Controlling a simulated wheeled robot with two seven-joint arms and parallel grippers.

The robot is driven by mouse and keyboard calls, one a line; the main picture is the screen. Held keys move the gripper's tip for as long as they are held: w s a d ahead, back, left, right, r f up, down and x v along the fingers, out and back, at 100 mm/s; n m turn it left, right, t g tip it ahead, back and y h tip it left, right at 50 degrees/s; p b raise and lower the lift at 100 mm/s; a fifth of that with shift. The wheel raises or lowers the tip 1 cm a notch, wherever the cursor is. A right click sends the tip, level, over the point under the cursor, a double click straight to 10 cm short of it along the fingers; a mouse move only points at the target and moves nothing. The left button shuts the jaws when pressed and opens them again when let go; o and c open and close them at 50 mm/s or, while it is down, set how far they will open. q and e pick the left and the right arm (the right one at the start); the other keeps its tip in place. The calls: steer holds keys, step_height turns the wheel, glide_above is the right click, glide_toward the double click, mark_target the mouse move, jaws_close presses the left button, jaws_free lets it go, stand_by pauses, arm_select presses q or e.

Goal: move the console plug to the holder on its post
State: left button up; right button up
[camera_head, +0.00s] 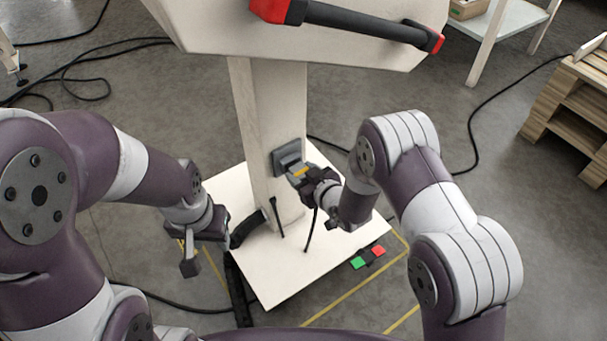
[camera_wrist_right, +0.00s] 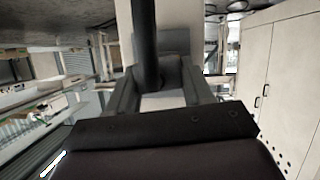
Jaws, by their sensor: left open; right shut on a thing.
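The console's pale post (camera_head: 268,110) rises from a white base plate (camera_head: 285,275). A grey holder (camera_head: 286,157) is fixed to the post's right-hand side. My right gripper (camera_head: 301,176) is shut on the plug, close in front of the holder. The plug is mostly hidden by the fingers; a yellow band (camera_head: 300,171) shows between them and the holder. A black cable (camera_head: 311,232) hangs below. In the right wrist view, a thick black cable (camera_wrist_right: 147,45) crosses in front of the grey holder (camera_wrist_right: 175,42). I cannot tell whether the plug is seated. My left gripper (camera_head: 208,252) is open and empty, left of the post.
The console top (camera_head: 330,45) with a black, red-ended bar overhangs the post. A second thin black cable (camera_head: 277,218) stands by the post's foot. A green and red marker (camera_head: 368,258) lies at the plate's right edge. A wooden pallet stack (camera_head: 575,110) stands far right.

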steer(key=shift+w+a, duration=0.1)
steer(key=shift+w, duration=0.1)
stand_by(0.4)
steer(key=o, duration=1.3)
steer(key=shift+o, duration=0.2)
